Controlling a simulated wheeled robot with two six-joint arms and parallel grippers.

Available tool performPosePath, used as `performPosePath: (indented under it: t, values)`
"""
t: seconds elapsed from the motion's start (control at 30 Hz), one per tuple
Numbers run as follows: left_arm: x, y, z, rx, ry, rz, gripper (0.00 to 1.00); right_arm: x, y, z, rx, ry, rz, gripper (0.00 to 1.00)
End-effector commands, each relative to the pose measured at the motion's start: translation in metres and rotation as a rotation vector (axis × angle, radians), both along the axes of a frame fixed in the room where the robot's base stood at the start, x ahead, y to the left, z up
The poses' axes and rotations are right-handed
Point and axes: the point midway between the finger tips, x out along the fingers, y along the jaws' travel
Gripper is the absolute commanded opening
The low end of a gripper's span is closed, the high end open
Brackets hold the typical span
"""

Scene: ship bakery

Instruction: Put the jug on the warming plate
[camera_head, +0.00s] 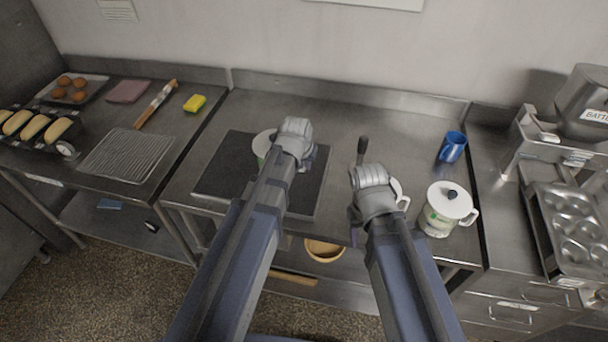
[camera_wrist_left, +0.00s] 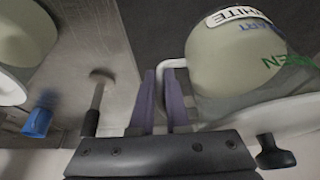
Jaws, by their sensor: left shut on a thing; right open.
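A pale jug (camera_wrist_left: 240,60) with printed words and a white lid with a black knob (camera_wrist_left: 272,155) fills the right of the left wrist view. My left gripper (camera_wrist_left: 170,95) is shut on its handle. In the head view this jug (camera_head: 262,144) is mostly hidden behind my left gripper (camera_head: 295,130). It is over the far part of the dark flat warming plate (camera_head: 220,178); I cannot tell whether it touches it. My right gripper (camera_head: 367,174) is open, over the counter right of the plate, in front of another white vessel (camera_head: 404,202), mostly hidden.
A lidded white jug (camera_head: 440,218) and a blue mug (camera_head: 452,147) stand on the right. A dark-handled upright object (camera_head: 362,146) stands near my right gripper. A yellow sponge (camera_head: 194,103) and a wire rack (camera_head: 128,155) lie left. The counter behind the plate is clear.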

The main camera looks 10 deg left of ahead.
Motion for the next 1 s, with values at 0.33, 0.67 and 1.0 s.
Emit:
performPosePath:
  t: [0.33, 0.67, 1.0]
  values:
    - [0.0, 0.0, -0.037, 0.001, -0.001, -0.001, 0.0, 0.0, 0.0, -0.037, 0.0, 0.0, -0.001, 0.5]
    - [0.0, 0.0, -0.036, 0.001, -0.001, -0.001, 0.0, 0.0, 0.0, -0.036, 0.0, 0.0, -0.002, 0.5]
    - [0.0, 0.0, -0.038, 0.0, 0.0, 0.0, 0.38, 0.0, 0.0, -0.038, 0.0, 0.0, -0.002, 0.5]
